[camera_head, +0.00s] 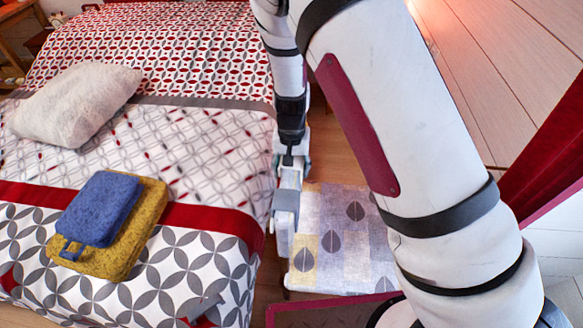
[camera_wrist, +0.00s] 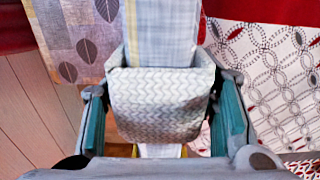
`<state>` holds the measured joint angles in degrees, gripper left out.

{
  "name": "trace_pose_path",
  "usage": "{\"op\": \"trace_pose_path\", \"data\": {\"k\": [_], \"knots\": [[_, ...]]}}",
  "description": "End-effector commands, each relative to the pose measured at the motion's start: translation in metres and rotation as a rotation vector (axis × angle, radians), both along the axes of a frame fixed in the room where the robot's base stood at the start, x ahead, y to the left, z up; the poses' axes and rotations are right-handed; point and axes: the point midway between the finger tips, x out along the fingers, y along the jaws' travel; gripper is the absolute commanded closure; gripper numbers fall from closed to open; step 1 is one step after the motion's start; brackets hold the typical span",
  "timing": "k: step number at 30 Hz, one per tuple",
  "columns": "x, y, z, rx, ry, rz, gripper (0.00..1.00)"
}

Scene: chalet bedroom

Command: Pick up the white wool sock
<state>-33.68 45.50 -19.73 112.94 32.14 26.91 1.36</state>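My gripper (camera_wrist: 162,122) has its two teal fingers spread wide in the wrist view. Between them is a pale, folded piece with a grey-white chevron texture (camera_wrist: 160,95). It may be the white wool sock, but I cannot tell for sure. A gap shows between it and the left finger; contact at the right finger is unclear. In the head view my gripper (camera_head: 287,195) points down between the bed and a patterned bench, and no sock can be told apart there.
A red curtain (camera_head: 550,145) hangs at right.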

Motion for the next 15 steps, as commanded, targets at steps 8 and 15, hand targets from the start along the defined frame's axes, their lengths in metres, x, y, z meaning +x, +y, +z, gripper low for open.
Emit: {"op": "trace_pose_path", "data": {"k": [8,15], "knots": [[0.000,0.000,0.000,0.000,0.001,0.000,0.75],[0.000,0.001,0.011,0.001,0.000,0.000,0.75]]}}
